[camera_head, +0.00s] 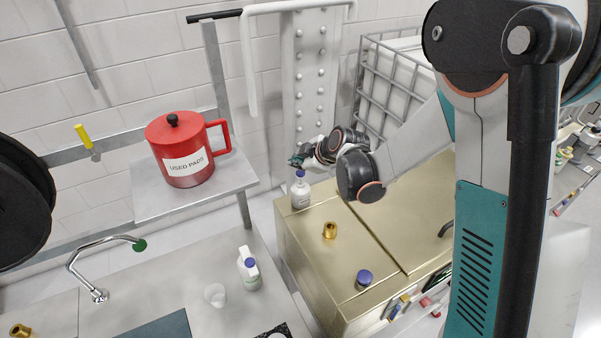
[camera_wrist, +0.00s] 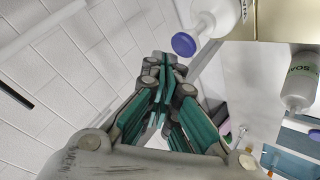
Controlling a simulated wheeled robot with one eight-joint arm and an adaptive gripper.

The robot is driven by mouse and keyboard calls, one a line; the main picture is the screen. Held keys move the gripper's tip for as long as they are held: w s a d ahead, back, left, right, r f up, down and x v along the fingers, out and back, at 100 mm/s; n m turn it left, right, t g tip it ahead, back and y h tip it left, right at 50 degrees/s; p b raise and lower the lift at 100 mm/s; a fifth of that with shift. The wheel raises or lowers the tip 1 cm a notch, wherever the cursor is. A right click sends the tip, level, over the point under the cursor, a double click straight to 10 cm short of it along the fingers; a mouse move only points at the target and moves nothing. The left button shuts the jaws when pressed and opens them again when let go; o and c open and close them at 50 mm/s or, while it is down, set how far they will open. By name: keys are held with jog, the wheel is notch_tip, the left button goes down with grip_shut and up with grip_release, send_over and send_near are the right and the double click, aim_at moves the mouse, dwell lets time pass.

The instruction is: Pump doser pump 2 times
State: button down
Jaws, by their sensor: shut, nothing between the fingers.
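The doser pump (camera_head: 300,195) is a white bottle with a blue top, standing upright on the back left corner of the gold cabinet. In the wrist view its blue top (camera_wrist: 184,45) and white body (camera_wrist: 222,16) show at the upper middle. My gripper (camera_head: 296,161) is just above the blue top in the head view. In the wrist view my gripper (camera_wrist: 164,60) is shut and empty, its fingertips just left of the blue top. I cannot tell whether they touch it.
The gold cabinet (camera_head: 310,248) also carries a brass fitting (camera_head: 330,230) and a blue-capped item (camera_head: 363,279). A red "USED PADS" can (camera_head: 183,150) stands on a shelf to the left. A white bottle (camera_head: 249,273) and cup (camera_head: 215,295) stand on the counter. A metal column rises behind.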

aim_at(298, 174)
jog(key=shift+f, duration=0.15)
jog(key=shift+f+b, duration=0.3)
jog(key=shift+b, duration=0.2)
jog(key=shift+f+b, duration=0.95)
dwell(0.9)
jog(key=shift+r, duration=0.1)
jog(key=shift+r+p, duration=0.85)
jog(key=shift+r, duration=0.45)
jog(key=shift+r+p, duration=1.4)
jog(key=shift+r, duration=1.1)
